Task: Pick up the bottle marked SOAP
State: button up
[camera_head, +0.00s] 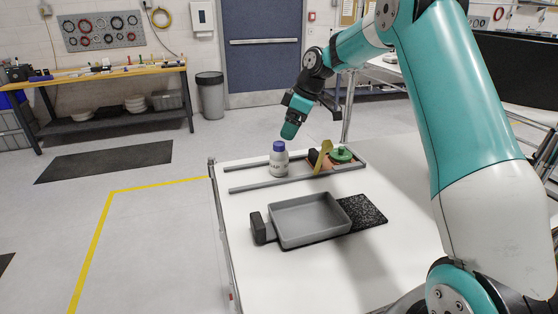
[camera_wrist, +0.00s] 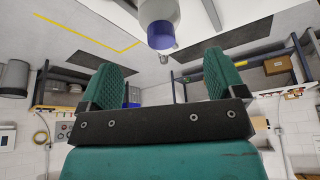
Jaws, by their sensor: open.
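A white bottle (camera_head: 279,166) with a purple cap stands upright on the white table, between two grey rails. It has dark lettering that I can only partly read, seemingly ending in "AP". My gripper (camera_head: 290,130) is just above the cap and a little to its right, apart from it. In the wrist view my gripper (camera_wrist: 165,80) is open and empty, with green pads on both fingers. The bottle's purple cap (camera_wrist: 161,35) shows at the top of that view, beyond the fingertips and roughly in line with the gap. The bottle's base is cut off there.
Right of the bottle stand a yellow piece (camera_head: 323,157) and a green round item (camera_head: 341,154), with orange and dark items close by. A grey tray (camera_head: 300,240) lies in front on a black mat (camera_head: 366,211), beside a dark block (camera_head: 258,228).

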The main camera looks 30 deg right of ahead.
aim_at(281, 143)
jog(key=p+x, duration=0.1)
jog(key=x, duration=0.3)
jog(key=shift+a+f, duration=0.1)
jog(key=p+x, duration=0.2)
jog(key=x, duration=0.3)
jog(key=shift+w+p, duration=0.1)
jog(key=shift+p, duration=0.25)
jog(key=shift+c, duration=0.5)
jog(key=c, duration=1)
